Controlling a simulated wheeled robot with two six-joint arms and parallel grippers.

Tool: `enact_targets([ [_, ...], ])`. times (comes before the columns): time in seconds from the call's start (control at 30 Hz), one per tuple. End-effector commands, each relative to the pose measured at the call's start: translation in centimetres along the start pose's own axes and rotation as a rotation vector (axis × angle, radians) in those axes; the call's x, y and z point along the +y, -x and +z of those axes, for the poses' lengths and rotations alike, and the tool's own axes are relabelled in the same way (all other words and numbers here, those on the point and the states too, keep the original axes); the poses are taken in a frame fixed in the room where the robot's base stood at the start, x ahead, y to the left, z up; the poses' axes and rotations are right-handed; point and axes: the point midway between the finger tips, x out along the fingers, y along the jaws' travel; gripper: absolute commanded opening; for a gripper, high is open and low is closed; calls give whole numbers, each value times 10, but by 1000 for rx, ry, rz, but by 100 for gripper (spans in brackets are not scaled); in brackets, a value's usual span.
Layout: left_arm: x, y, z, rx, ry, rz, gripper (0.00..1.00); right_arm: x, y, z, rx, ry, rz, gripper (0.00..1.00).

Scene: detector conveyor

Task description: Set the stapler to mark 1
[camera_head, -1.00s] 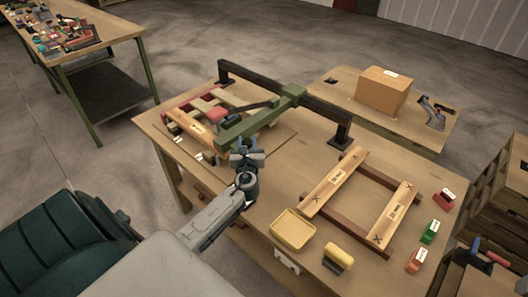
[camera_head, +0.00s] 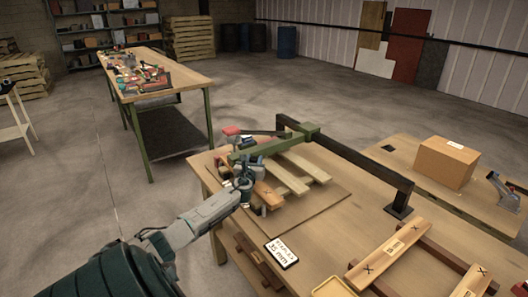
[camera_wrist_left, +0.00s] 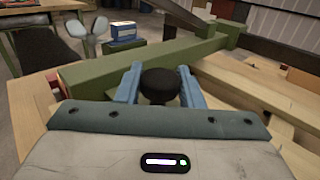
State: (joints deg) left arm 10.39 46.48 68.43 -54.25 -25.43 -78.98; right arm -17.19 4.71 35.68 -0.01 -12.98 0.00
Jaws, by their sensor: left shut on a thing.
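A green arm (camera_head: 268,146) sits on a black rail (camera_head: 350,158), near the rail's left end, above pale slats (camera_head: 297,167). It is probably the stapler's carriage. A red block (camera_head: 231,130) with a dark bar shows behind it. My left gripper (camera_head: 243,183) is at the arm's near end. In the left wrist view its blue fingers (camera_wrist_left: 159,86) are shut on a round black knob (camera_wrist_left: 159,87) beside the green arm (camera_wrist_left: 95,80). A white card (camera_head: 282,251) reads 35 mm; its upper line is hard to read. I cannot make out mark 1. My right gripper is out of view.
Labelled planks with X marks (camera_head: 388,249) lie at the lower right. A cardboard box (camera_head: 446,162) stands on the right bench. A cluttered table (camera_head: 170,80) stands behind. Bare tabletop (camera_head: 335,232) lies between the slats and the planks.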

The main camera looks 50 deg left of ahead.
Motion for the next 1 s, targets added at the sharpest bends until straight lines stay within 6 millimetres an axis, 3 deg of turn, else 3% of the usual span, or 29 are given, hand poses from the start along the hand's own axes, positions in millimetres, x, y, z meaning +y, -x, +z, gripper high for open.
enact_targets([
  [0.03,8,-7,-2,-3,-2,4,0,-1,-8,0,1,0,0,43],
  [0.3,27,-26,-1,-1,-2,3,0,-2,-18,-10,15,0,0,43],
  [0.77,30,-30,0,0,-2,0,0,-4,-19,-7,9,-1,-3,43],
  [0.8,30,-30,0,0,-2,0,36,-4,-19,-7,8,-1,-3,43],
  [0.9,30,-30,0,0,-2,0,53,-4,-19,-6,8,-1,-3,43],
  [1.0,30,-29,0,1,-1,0,53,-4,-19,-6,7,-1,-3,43],
])
